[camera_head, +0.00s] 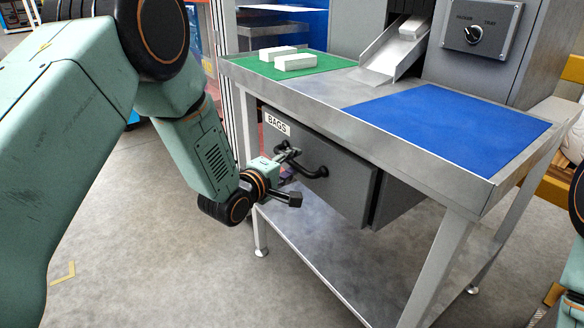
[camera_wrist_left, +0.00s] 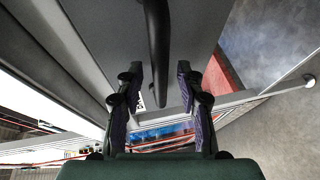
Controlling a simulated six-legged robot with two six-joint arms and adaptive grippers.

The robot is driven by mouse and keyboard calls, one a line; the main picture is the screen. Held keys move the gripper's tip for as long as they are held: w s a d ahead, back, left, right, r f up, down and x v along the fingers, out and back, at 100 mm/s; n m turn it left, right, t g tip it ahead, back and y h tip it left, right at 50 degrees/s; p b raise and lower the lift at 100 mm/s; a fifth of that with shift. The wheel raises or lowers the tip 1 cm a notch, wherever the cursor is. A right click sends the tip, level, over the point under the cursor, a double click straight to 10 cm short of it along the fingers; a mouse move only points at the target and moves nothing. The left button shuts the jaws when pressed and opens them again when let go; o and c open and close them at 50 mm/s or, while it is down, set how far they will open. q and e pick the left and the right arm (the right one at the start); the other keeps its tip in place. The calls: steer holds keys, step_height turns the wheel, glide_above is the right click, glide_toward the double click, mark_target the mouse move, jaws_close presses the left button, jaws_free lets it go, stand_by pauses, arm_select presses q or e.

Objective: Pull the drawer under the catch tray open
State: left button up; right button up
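The grey drawer (camera_head: 345,190) with a "BAGS" label (camera_head: 277,124) is under the catch tray's metal table. A dark gap shows at its right edge; I cannot tell whether it is slightly open. Its dark bar handle (camera_head: 305,164) also shows in the left wrist view (camera_wrist_left: 157,45). My left gripper (camera_head: 291,175) is at the drawer front, by the handle. In the wrist view its two fingers (camera_wrist_left: 160,82) are apart, with the handle's end between the tips and a visible gap on both sides. My right gripper is not in view.
The table top has a green mat (camera_head: 318,63) with white blocks (camera_head: 296,62) and a blue mat (camera_head: 450,125). A chute (camera_head: 395,50) and a control box (camera_head: 478,33) stand behind. A lower shelf (camera_head: 340,265) is below the drawer. The floor in front is clear.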

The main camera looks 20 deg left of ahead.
arm_select(q)
steer(key=shift+w+d+f, duration=0.15)
steer(key=shift+w, duration=0.45)
steer(key=shift+s, duration=0.1)
steer(key=shift+c, duration=0.9)
jaws_close()
